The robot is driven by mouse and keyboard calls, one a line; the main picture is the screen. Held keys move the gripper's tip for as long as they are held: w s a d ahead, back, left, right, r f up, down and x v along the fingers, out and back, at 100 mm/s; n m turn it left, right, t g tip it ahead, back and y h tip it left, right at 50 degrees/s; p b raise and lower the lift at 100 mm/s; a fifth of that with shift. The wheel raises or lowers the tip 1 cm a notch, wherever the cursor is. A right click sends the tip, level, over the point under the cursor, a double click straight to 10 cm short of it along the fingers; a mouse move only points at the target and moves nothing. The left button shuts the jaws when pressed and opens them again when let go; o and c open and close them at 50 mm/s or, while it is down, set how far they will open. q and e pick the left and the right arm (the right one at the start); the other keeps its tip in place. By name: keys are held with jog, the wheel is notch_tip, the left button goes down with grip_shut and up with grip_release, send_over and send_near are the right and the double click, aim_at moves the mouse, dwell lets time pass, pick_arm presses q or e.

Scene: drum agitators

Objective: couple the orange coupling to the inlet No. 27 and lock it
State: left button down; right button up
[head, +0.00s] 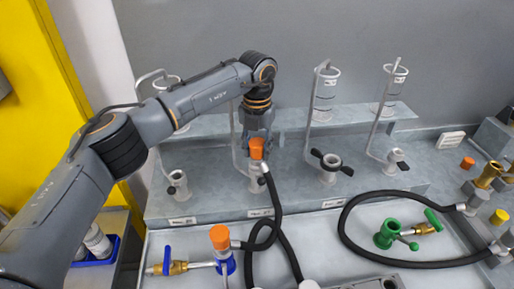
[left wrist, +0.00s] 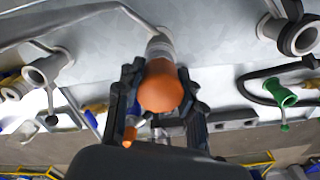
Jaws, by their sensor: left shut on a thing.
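The orange coupling (head: 257,148) is in my left gripper (head: 258,136), at the second inlet from the left on the metal ledge. A black hose (head: 272,190) runs down from it. In the left wrist view the coupling's rounded orange end (left wrist: 161,88) sits between the two dark fingers (left wrist: 160,100), in line with a grey pipe stub (left wrist: 159,46). The fingers are shut on it. The contact between coupling and inlet is partly hidden, so I cannot tell whether it is seated or locked. The label plate (head: 260,212) below is too small to read. My right gripper is not in view.
Other inlets stand on the ledge, one with a black-winged part (head: 330,164). A looped black hose (head: 345,225) lies on the right.

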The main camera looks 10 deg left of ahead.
pick_arm(q)
jog(key=shift+f, duration=0.3)
dwell(0.5)
jog(key=c, duration=0.8)
grip_release()
notch_tip(320, 180, up, 10)
jog(key=p, duration=0.5)
